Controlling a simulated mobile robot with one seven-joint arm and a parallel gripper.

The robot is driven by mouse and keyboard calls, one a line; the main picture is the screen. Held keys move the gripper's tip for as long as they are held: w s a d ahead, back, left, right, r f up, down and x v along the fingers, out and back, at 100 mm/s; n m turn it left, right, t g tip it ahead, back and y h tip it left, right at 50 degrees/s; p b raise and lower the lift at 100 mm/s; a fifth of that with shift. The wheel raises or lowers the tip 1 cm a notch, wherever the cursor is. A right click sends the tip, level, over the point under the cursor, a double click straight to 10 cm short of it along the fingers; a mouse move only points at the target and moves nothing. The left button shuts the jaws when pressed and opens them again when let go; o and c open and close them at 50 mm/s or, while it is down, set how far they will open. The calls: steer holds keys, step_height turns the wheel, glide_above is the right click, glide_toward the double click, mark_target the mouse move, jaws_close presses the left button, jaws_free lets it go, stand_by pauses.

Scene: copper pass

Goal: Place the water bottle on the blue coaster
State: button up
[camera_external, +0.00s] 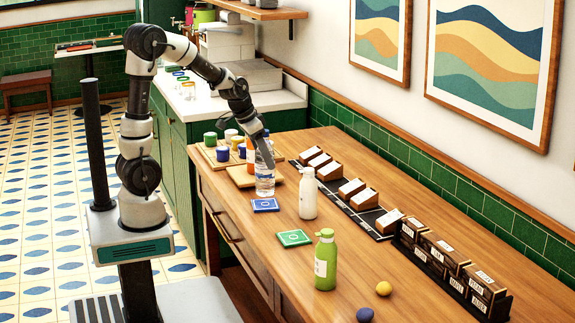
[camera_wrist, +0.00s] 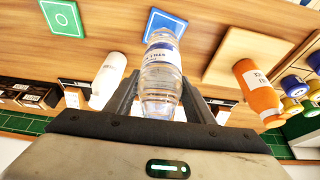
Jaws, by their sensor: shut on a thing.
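The clear water bottle (camera_external: 265,181) with a blue-and-white label is held by my gripper (camera_external: 264,160), just behind the blue coaster in the external view. It also shows between the two fingers in the wrist view (camera_wrist: 161,75). My gripper (camera_wrist: 160,100) is shut on the bottle. The blue coaster (camera_external: 265,205) lies flat and bare on the wooden counter, and it shows beyond the bottle in the wrist view (camera_wrist: 164,22). I cannot tell whether the bottle's base touches the counter or a board.
A green coaster (camera_external: 294,238), white bottle (camera_external: 307,196) and green bottle (camera_external: 325,262) stand nearer the camera. A wooden board (camera_external: 241,178) and an orange bottle (camera_wrist: 257,90) are close by. Small boxes (camera_external: 364,199) line the wall side. Counter is clear around the blue coaster's near side.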

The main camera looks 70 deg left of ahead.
mark_target(265, 167)
steer(key=shift+f+b, duration=0.35)
steer(key=shift+f, duration=1.45)
steer(key=shift+f, duration=0.15)
steer(key=o, duration=1.5)
